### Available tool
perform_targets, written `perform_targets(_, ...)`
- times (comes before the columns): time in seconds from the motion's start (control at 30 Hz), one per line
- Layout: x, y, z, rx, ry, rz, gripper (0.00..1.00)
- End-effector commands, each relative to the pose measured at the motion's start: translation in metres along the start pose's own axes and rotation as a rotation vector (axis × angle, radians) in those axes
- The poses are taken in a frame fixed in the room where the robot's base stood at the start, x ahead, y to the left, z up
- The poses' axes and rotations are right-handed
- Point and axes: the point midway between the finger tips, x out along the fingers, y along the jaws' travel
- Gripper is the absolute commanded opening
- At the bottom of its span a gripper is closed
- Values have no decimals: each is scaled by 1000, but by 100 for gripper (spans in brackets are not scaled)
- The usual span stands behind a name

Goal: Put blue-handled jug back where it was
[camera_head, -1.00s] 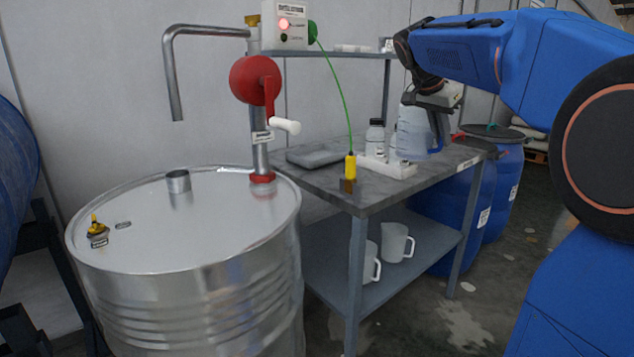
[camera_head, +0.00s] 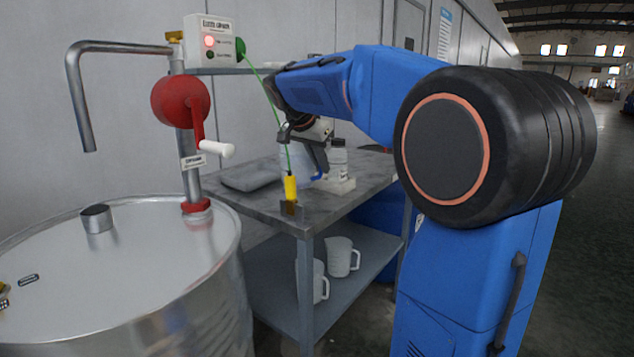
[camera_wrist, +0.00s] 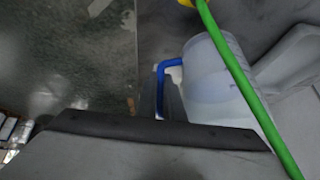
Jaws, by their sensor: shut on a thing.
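The blue-handled jug (camera_head: 292,161) is a pale translucent vessel. It is upright or nearly so over the grey bench top (camera_head: 345,200), behind the yellow clamp; I cannot tell if its base touches the bench. My gripper (camera_head: 315,164) is shut on its blue handle, on the jug's right side. In the wrist view the jug (camera_wrist: 205,85) and its blue handle (camera_wrist: 162,75) show above the dark gripper edge; the fingertips' grip is hidden there. The green cable (camera_wrist: 233,75) crosses in front of the jug.
A yellow clamp (camera_head: 290,188) stands at the bench's front edge. A grey tray (camera_head: 250,177) lies left of the jug; a capped bottle (camera_head: 338,157) in a white rack (camera_head: 343,187) stands right. White jugs (camera_head: 341,258) sit on the lower shelf. A steel drum (camera_head: 150,262) is at left.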

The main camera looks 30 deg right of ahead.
Motion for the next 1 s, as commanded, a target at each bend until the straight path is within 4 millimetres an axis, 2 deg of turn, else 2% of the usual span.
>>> perform_targets(0.23, 11, 1, 7, 1, 1, -1, 0)
perform_targets(0.5, 38, 2, 24, 1, 1, 0, 0)
perform_targets(0.9, 41, 2, 27, 1, 1, -1, 0)
perform_targets(0.93, 42, 2, 27, 0, 0, 0, 15)
perform_targets(1.0, 42, 2, 27, 0, 0, 0, 27)
